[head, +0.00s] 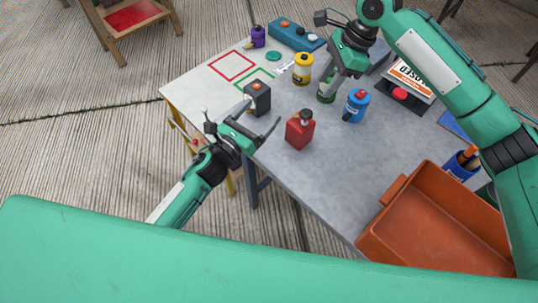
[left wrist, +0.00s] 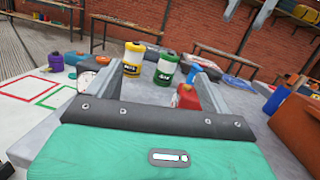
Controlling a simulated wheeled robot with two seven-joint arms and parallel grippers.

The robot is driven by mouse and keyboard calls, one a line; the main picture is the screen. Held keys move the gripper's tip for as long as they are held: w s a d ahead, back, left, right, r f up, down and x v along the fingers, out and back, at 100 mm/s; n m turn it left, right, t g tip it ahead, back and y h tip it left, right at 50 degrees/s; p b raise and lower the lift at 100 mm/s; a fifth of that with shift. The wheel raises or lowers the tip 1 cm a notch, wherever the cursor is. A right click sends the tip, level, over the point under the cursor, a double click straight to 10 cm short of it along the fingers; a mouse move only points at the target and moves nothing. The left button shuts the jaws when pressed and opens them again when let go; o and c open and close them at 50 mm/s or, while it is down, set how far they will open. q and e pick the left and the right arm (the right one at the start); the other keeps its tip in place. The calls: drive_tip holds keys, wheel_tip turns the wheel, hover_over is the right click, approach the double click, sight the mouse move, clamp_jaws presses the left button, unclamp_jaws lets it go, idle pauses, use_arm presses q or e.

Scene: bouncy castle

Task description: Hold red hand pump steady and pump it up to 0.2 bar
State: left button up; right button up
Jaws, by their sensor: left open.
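A squat red container with a dark top (head: 299,132), which looks like the red hand pump, stands upright near the left edge of the grey table (head: 345,190). It also shows in the left wrist view (left wrist: 187,97), beyond the right finger. My left gripper (head: 264,110) is open and empty, left of the red container and apart from it. My right gripper (head: 330,88) is by a green can (head: 327,97), which also shows in the left wrist view (left wrist: 166,68). Its fingertips are too unclear to tell whether they are shut. I cannot read any pressure value.
A dark box with an orange top (head: 258,99) stands just beyond my left gripper. A yellow can (head: 303,69) and a blue can (head: 356,106) stand near the green one. An orange bin (head: 385,235) fills the near right. The table between bin and red container is clear.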

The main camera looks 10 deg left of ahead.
sight(302, 129)
use_arm(q)
drive_tip(key=s+d+f+g, duration=0.1)
drive_tip(key=s+f, duration=0.1)
drive_tip(key=s+d+f+m, duration=0.1)
drive_tip(key=s+f, duration=0.1)
drive_tip(key=f, duration=0.1)
drive_tip(key=s+d+f+m+g+h, duration=0.1)
drive_tip(key=s+d+f, duration=0.1)
drive_tip(key=s, duration=0.1)
drive_tip(key=shift+f+g, duration=0.3)
drive_tip(key=shift+f, duration=0.1)
drive_tip(key=shift+d+f, duration=0.2)
drive_tip(key=x, duration=1.3)
drive_tip(key=shift+w+d+f, duration=0.15)
drive_tip(key=shift+d, duration=0.05)
drive_tip(key=c, duration=1.4)
use_arm(e)
drive_tip(key=shift+c, duration=0.5)
clamp_jaws()
